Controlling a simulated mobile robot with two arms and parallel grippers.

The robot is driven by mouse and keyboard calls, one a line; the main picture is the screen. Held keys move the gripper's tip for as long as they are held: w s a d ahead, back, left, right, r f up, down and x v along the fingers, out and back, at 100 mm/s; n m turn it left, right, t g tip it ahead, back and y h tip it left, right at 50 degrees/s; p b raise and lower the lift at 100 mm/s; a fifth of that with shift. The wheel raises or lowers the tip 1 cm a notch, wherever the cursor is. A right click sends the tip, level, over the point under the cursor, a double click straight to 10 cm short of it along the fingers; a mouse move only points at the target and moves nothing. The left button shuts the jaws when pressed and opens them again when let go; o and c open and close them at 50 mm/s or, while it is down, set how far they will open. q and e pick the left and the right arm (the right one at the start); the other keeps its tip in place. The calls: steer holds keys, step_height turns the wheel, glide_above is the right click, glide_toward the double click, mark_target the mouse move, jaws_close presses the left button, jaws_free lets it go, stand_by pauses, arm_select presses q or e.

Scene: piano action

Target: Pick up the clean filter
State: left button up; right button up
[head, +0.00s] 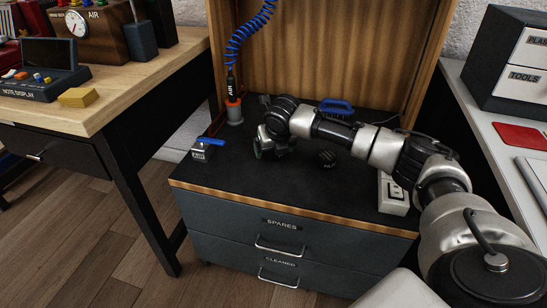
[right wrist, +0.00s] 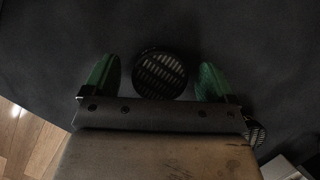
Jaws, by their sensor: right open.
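A round dark filter with pale slats (right wrist: 160,73) lies on the black cabinet top in the right wrist view. My right gripper (right wrist: 157,82) is open, with one green finger on each side of this filter and dark gaps between. In the head view my right gripper (head: 272,150) is low over the cabinet top and hides that filter. A second round, ribbed dark piece (head: 327,158) lies to its right; part of a ribbed piece also shows in the right wrist view (right wrist: 255,132). I cannot tell which one is clean. My left gripper is not in view.
The cabinet (head: 235,195) also bears a small metal block with a blue lever (head: 201,152), a blue-handled brush (head: 337,107), an AIR nozzle in a holder (head: 234,112) and a white box (head: 393,195). The front of the top is clear.

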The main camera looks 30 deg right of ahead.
steer(key=shift+w+f, duration=0.1)
steer(key=shift+f, duration=0.2)
steer(key=shift+r, duration=0.1)
steer(key=shift+c, duration=0.3)
steer(key=c, duration=1)
